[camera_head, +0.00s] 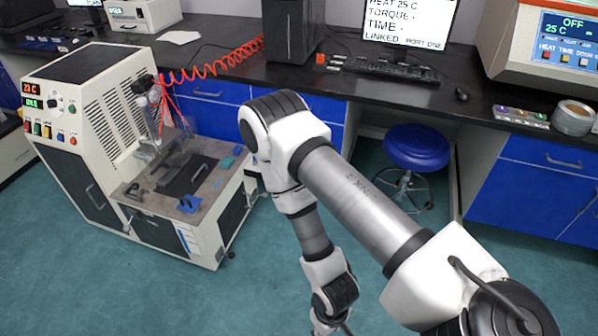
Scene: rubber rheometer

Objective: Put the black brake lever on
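The beige rheometer cabinet (85,125) stands on the floor at left, with a display, coloured buttons and a grey worktop (150,203). A small black caster (231,255) shows at its lower right corner. I cannot make out a brake lever for sure; the caster is too small to show one. A small dark part (133,191) lies on the worktop. My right arm comes in from the lower right, bends near the middle and hangs down to the bottom edge. Its gripper is not visible. My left arm and gripper are not in view.
A black-topped bench with blue cabinets (548,160) runs along the back. A blue stool (416,148) stands under it. A coiled red hose (215,65) runs from the machine to the bench. The green floor right of the machine is open apart from my arm above it.

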